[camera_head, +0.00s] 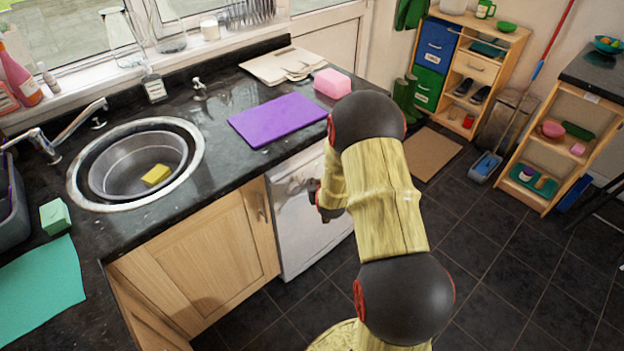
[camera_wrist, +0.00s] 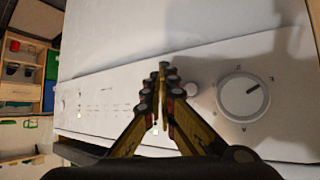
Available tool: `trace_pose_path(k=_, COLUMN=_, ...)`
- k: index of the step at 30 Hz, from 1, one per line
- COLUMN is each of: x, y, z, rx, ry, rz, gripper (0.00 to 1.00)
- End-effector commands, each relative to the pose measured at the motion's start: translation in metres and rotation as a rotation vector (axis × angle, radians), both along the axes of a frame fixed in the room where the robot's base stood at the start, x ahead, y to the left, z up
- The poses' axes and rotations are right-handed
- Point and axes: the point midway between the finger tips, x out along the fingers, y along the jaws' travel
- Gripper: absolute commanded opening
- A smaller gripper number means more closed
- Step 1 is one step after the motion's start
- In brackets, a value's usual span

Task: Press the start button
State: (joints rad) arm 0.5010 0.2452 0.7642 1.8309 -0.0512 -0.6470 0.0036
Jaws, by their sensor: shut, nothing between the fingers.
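The white appliance (camera_head: 300,237) stands under the worktop in the head view. Its control panel (camera_wrist: 105,95) fills much of the wrist view, with a large round dial (camera_wrist: 239,100) on the right.
The dark worktop (camera_head: 226,171) overhangs the appliance and holds a purple board (camera_head: 279,119), a pink block (camera_head: 332,83) and a sink (camera_head: 82,199). A wooden cupboard door (camera_head: 205,262) is left of the appliance.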

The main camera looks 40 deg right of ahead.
Motion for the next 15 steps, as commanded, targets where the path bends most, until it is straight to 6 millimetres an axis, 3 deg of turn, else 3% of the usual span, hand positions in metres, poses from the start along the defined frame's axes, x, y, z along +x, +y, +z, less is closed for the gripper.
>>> trace_pose_path(k=15, x=-0.0077, y=-0.0009, z=0.0008, rx=0.000, ry=-0.001, rz=0.000, gripper=0.00)
